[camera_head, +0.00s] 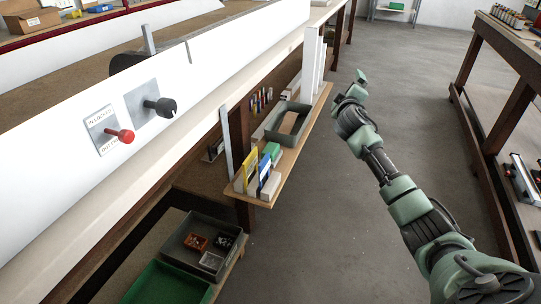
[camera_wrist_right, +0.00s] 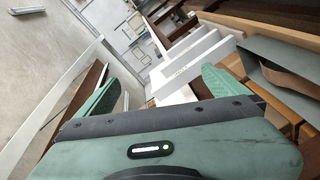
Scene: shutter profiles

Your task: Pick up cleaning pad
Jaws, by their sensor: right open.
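I cannot make out the cleaning pad for certain. A small green item (camera_head: 272,151) stands among yellow, white and blue items on the narrow wooden side shelf; it is too small to identify. My right gripper (camera_head: 351,88) is open and empty, to the right of the shelf's far end. In the right wrist view, its two green fingers are spread wide (camera_wrist_right: 162,88), with white upright panels (camera_wrist_right: 190,55) beyond and between them. I cannot tell any contact with them. My left gripper is not in view.
A grey tray (camera_head: 304,111) sits on the shelf near the white uprights (camera_head: 312,65). A long white profile (camera_head: 70,120) lies along the bench at left. Lower bins (camera_head: 177,245) stand below. The floor (camera_head: 340,220) between the benches is open.

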